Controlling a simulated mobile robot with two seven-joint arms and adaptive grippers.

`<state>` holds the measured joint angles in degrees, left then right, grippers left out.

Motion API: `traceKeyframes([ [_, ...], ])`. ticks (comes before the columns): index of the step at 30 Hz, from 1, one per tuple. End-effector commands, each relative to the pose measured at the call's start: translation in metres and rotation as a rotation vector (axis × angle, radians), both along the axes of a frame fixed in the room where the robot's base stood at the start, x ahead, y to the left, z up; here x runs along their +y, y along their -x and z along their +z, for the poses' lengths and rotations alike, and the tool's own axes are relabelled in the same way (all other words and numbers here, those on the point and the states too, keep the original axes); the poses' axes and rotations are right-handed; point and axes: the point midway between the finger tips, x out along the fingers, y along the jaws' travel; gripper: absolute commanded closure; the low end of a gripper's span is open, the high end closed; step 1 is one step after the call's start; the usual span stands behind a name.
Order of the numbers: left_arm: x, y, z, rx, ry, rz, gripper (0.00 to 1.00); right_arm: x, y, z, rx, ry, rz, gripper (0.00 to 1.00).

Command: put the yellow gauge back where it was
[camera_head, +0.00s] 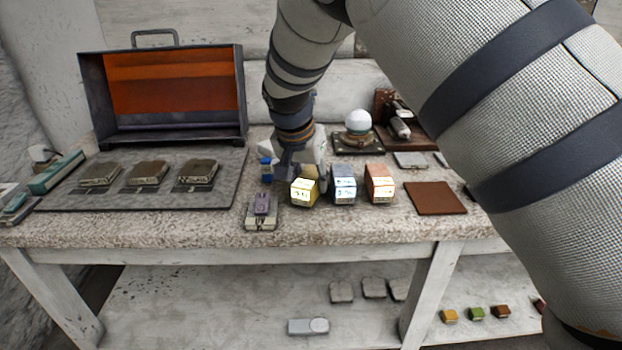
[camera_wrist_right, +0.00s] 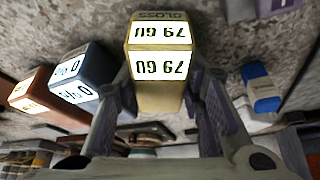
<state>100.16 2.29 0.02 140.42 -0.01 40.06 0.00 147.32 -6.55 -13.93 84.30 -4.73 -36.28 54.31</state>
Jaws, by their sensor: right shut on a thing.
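The yellow gauge (camera_head: 304,193) is a small block with a lit white display. In the right wrist view the yellow gauge (camera_wrist_right: 158,92) shows "79 GU" on two faces and the word GLOSS on its edge. My right gripper (camera_head: 303,172) reaches down from above and behind it. In the wrist view its fingers (camera_wrist_right: 160,84) are on both sides of the gauge, shut on it. The gauge is at the bench top near the front; I cannot tell whether it touches the surface. My left gripper is not in view.
A blue-grey gauge (camera_head: 343,185) and an orange gauge (camera_head: 379,184) stand just right of it. A purple-grey device (camera_head: 262,210) is close on the left, with a small blue block (camera_head: 266,168) behind. A brown square mat (camera_head: 435,198) lies bare at the right.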

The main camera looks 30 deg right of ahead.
Motion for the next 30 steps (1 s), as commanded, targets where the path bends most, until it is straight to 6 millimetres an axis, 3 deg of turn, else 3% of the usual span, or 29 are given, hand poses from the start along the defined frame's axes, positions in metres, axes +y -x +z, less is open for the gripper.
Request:
traceKeyframes([
  [7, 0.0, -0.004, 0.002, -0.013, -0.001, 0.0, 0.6, 0.0, -0.001, 0.003, -0.011, 0.0, 0.002, 0.9],
  [8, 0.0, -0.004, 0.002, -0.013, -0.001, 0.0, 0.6, 0.0, -0.001, 0.003, -0.011, 0.0, 0.002, 0.59],
  [10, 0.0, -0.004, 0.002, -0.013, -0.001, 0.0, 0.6, 0.0, -0.001, 0.003, -0.011, 0.0, 0.002, 0.44],
  [20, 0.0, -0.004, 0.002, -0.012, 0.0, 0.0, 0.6, 0.0, -0.001, 0.007, -0.012, 0.0, 0.001, 0.44],
  [30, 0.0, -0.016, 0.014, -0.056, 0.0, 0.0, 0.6, 0.026, 0.018, 0.088, -0.021, 0.001, 0.003, 0.44],
])
